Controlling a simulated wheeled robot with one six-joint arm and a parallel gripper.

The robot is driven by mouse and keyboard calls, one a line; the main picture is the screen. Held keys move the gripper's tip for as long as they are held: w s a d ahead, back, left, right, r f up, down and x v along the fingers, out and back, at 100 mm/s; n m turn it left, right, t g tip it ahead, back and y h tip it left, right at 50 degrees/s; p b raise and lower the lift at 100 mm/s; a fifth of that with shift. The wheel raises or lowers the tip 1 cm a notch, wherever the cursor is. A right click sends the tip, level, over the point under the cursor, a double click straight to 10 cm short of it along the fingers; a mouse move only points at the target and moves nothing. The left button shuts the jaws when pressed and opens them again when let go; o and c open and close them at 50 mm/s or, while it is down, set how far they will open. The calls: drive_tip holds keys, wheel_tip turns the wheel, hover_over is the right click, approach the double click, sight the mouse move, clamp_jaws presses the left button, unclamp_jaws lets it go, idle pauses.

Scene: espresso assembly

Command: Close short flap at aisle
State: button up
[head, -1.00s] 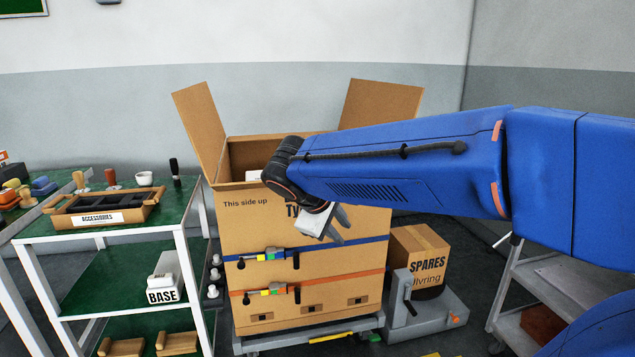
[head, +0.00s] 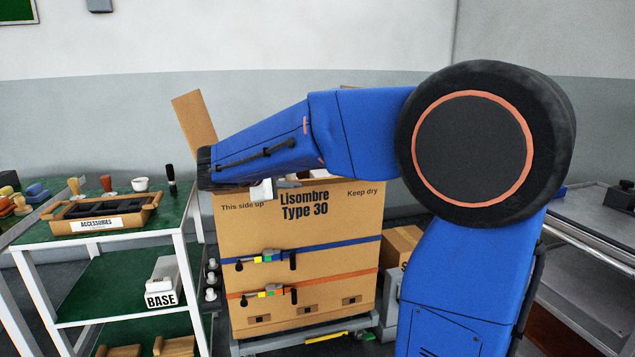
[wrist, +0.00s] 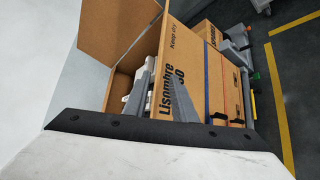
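The cardboard box (head: 330,225), marked Lisombre Type 30, stands with its top open. One upright flap (head: 193,119) rises at its left side in the head view. In the wrist view, a raised flap (wrist: 125,30) stands beyond the opening, and the lettered front wall (wrist: 172,72) is near my fingers. My gripper (head: 287,183) is at the box's top front edge, pointing right in the head view. My arm hides most of the opening.
An accessories tray (head: 100,216) lies on the green-topped shelf at the left, with a white base box (head: 162,285) below. A spares carton (head: 401,243) stands right of the box. A grey cart (head: 590,240) is at the far right. Clear floor shows in the wrist view.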

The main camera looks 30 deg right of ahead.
sight(318, 180)
drive_tip(key=x, duration=1.4)
clamp_jaws()
idle(1.1)
